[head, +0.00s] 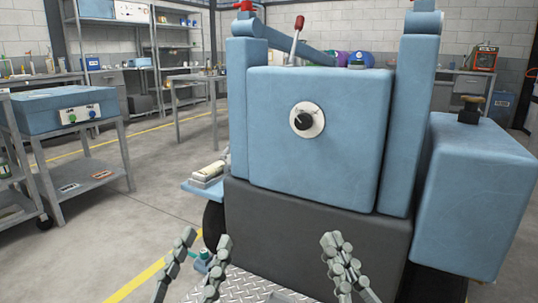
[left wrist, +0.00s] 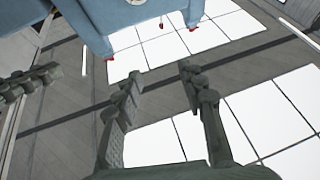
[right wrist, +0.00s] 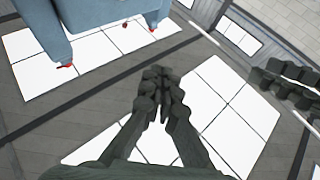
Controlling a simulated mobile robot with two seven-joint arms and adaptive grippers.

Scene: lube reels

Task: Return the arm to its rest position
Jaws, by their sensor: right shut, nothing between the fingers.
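My left gripper (head: 203,245) is in the lower middle of the head view, its two fingers apart with nothing between them. The same gap shows in the left wrist view (left wrist: 160,78). My right gripper (head: 338,243) is to its right, its fingers together and empty. The right wrist view also shows its fingertips meeting (right wrist: 160,75). Both grippers point up in front of a large blue machine (head: 340,150) and appear apart from it. The machine has a black knob on a white dial (head: 305,120) and a red-tipped lever (head: 297,38).
A diamond-plate step (head: 240,287) lies low at the machine's front. A blue side box (head: 470,195) is on the right. A bench with a blue box (head: 68,108) stands left, shelving (head: 125,50) behind. Grey floor is open between bench and machine. Bright white panels fill the wrist views.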

